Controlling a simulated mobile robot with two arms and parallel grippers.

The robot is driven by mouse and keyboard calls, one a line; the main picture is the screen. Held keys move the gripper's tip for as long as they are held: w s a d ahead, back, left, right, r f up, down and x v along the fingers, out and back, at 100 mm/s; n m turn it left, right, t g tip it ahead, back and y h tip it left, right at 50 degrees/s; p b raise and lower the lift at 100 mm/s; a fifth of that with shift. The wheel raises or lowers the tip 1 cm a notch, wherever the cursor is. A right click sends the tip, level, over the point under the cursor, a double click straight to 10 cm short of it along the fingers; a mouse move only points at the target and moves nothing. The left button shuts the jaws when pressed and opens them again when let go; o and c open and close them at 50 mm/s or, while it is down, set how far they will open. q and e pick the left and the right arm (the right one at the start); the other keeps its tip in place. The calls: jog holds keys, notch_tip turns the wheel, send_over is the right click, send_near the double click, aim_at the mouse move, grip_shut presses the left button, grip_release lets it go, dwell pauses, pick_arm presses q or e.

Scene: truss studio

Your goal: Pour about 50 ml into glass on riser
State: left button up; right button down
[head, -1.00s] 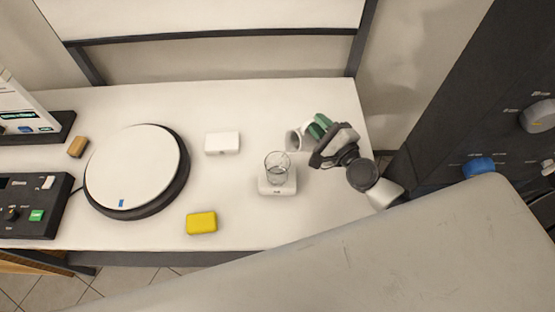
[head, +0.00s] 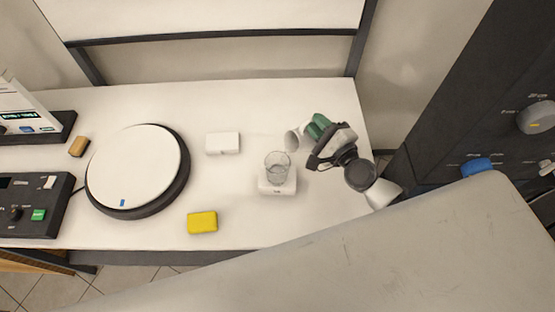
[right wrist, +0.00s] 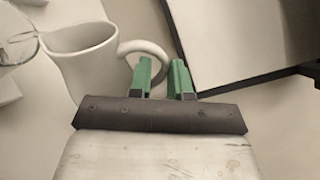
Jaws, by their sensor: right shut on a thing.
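A clear glass (head: 278,167) stands on a small white riser (head: 283,189) near the table's right side. My right gripper (head: 318,128) is shut on the handle of a white mug (head: 292,141), above and to the right of the glass. The mug is tilted, with its mouth toward the left. In the right wrist view the handle of the mug (right wrist: 88,68) runs to the green fingers (right wrist: 161,78), and part of the glass (right wrist: 14,48) shows at the left edge beside the mug's rim. I cannot make out liquid in either vessel. My left gripper is not in view.
A white box (head: 222,143), a yellow block (head: 202,222) and a round white turntable (head: 135,168) lie left of the riser. A black control box (head: 32,205) and a brown block (head: 79,146) are farther left. A dark panel with knobs (head: 480,110) stands at the right.

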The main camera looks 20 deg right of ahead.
jog(key=shift+a+r+n+p, duration=0.25)
jog(key=shift+r+n+p, duration=0.05)
jog(key=shift+n+p, duration=0.1)
dwell(0.7)
jog(key=f+m+b, duration=0.1)
jog(key=d+f+b, duration=0.1)
jog(key=b, duration=0.1)
jog(key=f+m+b, duration=0.1)
jog(key=shift+w+d+m, duration=0.15)
jog(key=shift+d+m, duration=0.1)
jog(key=shift+m, duration=0.05)
jog(key=shift+d+f+m+b, duration=0.25)
jog(key=shift+d+m+b, duration=0.05)
jog(key=shift+m+b, duration=0.25)
jog(key=shift+w+d+r, duration=0.1)
jog(key=shift+w+r, duration=0.05)
jog(key=shift+r, duration=0.05)
jog(key=f+m+b, duration=0.1)
jog(key=d+f+m+b, duration=0.1)
jog(key=shift+w+d+f+m+b, duration=0.1)
jog(key=shift+f+m+b, duration=0.15)
jog(key=shift+m+b, duration=0.15)
jog(key=shift+w+d+f+m, duration=0.15)
jog(key=shift+d+m, duration=0.3)
jog(key=shift+d, duration=0.05)
jog(key=shift+b, duration=0.3)
